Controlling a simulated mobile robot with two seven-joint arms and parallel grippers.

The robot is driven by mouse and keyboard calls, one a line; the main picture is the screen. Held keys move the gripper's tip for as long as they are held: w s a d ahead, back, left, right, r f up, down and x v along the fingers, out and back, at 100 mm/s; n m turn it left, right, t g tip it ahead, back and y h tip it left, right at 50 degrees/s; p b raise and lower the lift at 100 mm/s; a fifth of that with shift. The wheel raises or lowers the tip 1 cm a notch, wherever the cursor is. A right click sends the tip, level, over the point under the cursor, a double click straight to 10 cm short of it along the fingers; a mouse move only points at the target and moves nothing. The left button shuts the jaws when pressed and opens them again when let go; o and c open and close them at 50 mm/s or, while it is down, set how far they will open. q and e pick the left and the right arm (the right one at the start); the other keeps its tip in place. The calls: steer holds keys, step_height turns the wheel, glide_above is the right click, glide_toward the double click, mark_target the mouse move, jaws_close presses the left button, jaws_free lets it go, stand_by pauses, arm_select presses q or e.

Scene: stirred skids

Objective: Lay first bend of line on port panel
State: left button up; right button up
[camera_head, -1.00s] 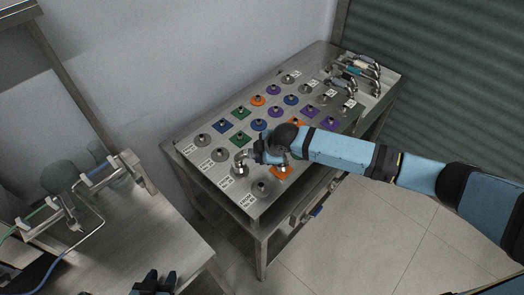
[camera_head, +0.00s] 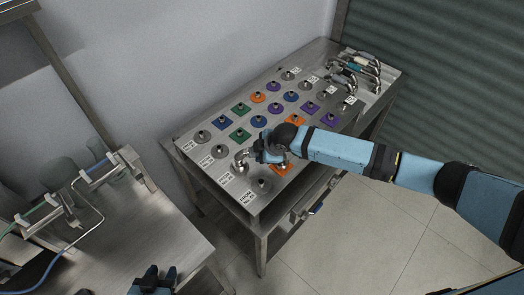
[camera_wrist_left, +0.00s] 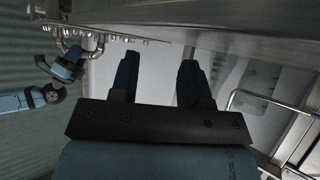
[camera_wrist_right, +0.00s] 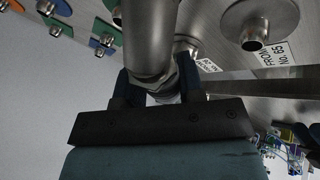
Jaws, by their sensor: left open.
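The port panel (camera_head: 215,180) is a steel table top with rows of ports on orange, green, blue, purple and bare plates. My right gripper (camera_head: 264,150) is low over its near end, its fingers on both sides of a shiny steel bend (camera_head: 241,158). In the right wrist view the bend's pipe (camera_wrist_right: 150,35) passes between the fingers. One end of the bend is at a bare-metal port by the labels, the other near an orange plate (camera_head: 283,169). I cannot tell whether either end is seated. My left gripper (camera_head: 155,276) is open and empty at the bottom edge.
Several steel bends (camera_head: 360,68) are grouped at the panel's far end. A bare port (camera_head: 262,185) is at the near corner. At left, a steel bench (camera_head: 140,225) carries a rack with tubes and green and blue lines. Open floor lies to the right.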

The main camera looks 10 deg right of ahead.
steer(key=o, duration=0.5)
arm_select(q)
steer(key=shift+r+p, duration=0.25)
steer(key=shift+p, duration=0.1)
arm_select(e)
steer(key=shift+s+r, duration=0.1)
steer(key=shift+r, duration=0.2)
arm_select(q)
steer(key=r+p, duration=0.3)
steer(key=shift+a+r, duration=0.2)
steer(key=shift+a, duration=0.05)
arm_select(e)
steer(key=v, duration=0.3)
steer(key=shift+d+r, duration=0.1)
steer(key=shift+r, duration=0.15)
arm_select(q)
steer(key=shift+s+d+f+n, duration=0.15)
steer(key=shift+f+n, duration=0.15)
steer(key=shift+f, duration=0.35)
steer(key=shift+w+r, duration=0.2)
steer(key=shift+r, duration=0.05)
arm_select(e)
steer(key=v, duration=1)
arm_select(q)
steer(key=shift+r, duration=0.1)
arm_select(e)
steer(key=shift+s+f, duration=0.1)
steer(key=shift+f, duration=0.1)
